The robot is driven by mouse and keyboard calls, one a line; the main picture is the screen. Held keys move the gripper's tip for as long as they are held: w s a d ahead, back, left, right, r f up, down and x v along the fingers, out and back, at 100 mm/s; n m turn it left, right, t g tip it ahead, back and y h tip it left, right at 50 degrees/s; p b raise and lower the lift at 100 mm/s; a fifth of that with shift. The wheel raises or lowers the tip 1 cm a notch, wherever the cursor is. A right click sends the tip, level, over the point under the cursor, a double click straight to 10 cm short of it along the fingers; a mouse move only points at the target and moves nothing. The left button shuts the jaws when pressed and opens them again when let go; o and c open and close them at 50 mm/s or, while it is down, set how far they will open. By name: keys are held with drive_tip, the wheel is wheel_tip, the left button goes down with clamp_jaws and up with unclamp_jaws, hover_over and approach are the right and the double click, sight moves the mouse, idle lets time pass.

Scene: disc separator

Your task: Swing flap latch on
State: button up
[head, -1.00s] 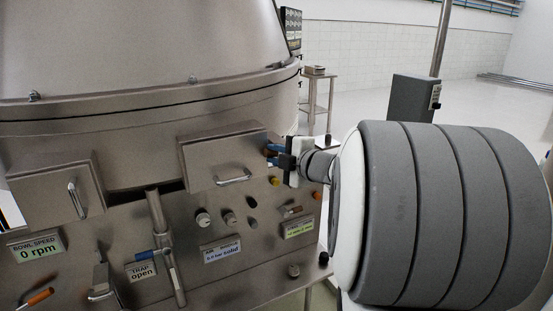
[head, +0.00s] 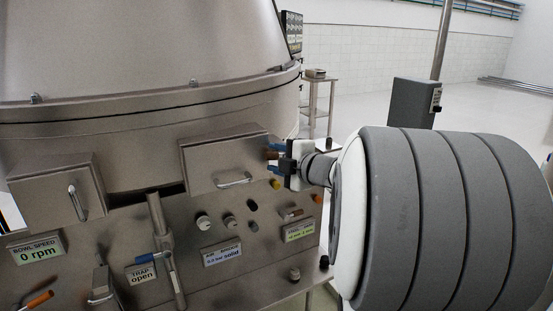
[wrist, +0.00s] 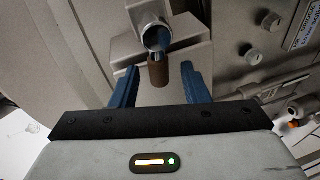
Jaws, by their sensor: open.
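A latch with a brown grip (wrist: 158,73) on a round metal pivot (wrist: 155,38) shows in the wrist view, at the side of a steel flap box. I take this to be the flap latch. My gripper (wrist: 160,80) is open, with one blue finger on each side of the brown grip and visible gaps between. In the head view my gripper (head: 273,159) is at the right end of the right-hand steel flap box (head: 205,168), which has a bar handle. The brown grip is partly hidden there by the fingers.
Below the flap, the panel carries knobs (head: 203,222), an upright pipe with a blue-handled valve (head: 146,258), and labels reading "TRAP open" and "0 rpm". A second steel box (head: 50,195) is at left. A small steel stand (head: 314,100) is behind. Open floor is at right.

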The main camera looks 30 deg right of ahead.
drive_tip(key=v, duration=0.7)
drive_tip(key=shift+s, duration=0.4)
drive_tip(key=shift+d+r, duration=0.1)
drive_tip(key=shift+r, duration=0.05)
drive_tip(key=s+a+f+m+g+h, duration=0.4)
drive_tip(key=s+a+f+m+g, duration=0.9)
drive_tip(key=s+a+f+m, duration=0.3)
drive_tip(key=s+a+m, duration=0.1)
drive_tip(key=m, duration=0.1)
drive_tip(key=shift+f+m+p, duration=0.3)
drive_tip(key=shift+f, duration=0.1)
